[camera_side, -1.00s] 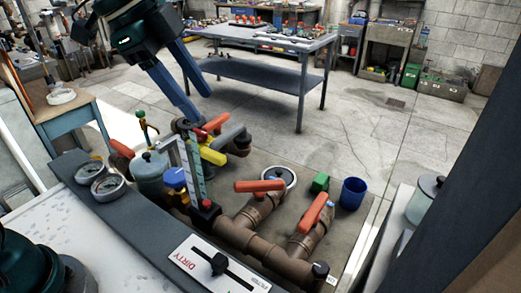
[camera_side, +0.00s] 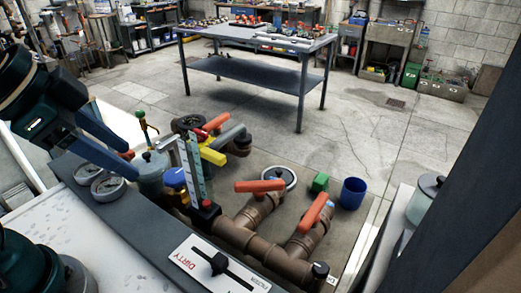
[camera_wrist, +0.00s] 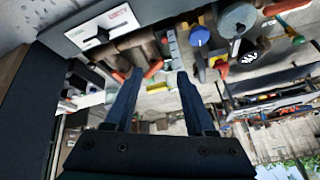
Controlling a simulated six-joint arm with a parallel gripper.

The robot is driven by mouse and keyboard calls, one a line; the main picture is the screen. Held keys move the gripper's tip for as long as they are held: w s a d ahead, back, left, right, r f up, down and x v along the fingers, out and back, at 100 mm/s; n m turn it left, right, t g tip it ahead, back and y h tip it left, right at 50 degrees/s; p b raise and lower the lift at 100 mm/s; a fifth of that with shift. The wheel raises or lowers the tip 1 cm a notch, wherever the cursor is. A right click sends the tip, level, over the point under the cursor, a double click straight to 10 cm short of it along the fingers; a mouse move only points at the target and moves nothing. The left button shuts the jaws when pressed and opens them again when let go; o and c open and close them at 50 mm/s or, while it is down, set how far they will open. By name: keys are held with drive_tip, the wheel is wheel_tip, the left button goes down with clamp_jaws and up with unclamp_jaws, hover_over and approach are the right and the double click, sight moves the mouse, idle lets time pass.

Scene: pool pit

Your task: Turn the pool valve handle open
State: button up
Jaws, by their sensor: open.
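Several valve handles stand on brown pipes in the pit, and I cannot tell which is the task's. An orange handle (camera_side: 260,186) lies across a pipe in the middle. A second orange handle (camera_side: 314,212) stands tilted to its right. A third orange handle (camera_side: 217,122) is farther back, near a yellow part (camera_side: 212,155). My gripper (camera_side: 130,164) is at the left in the side view, over the grey ledge by the gauges, apart from these handles. In the wrist view my gripper (camera_wrist: 158,77) is open and empty; an orange handle (camera_wrist: 153,69) shows between its fingers.
Two round gauges (camera_side: 107,186) sit on the ledge by my gripper. A flow-meter column (camera_side: 193,170) rises between my gripper and the middle handle. A metal table (camera_side: 255,75) stands behind on open floor.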

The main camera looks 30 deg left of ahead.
drive_tip(key=shift+s+a+f+n, duration=0.15)
drive_tip(key=shift+s+f+n, duration=0.35)
drive_tip(key=shift+f, duration=0.1)
drive_tip(key=shift+s+a+f+n, duration=0.15)
drive_tip(key=shift+s+f+n, duration=0.2)
drive_tip(key=shift+f+n, duration=0.2)
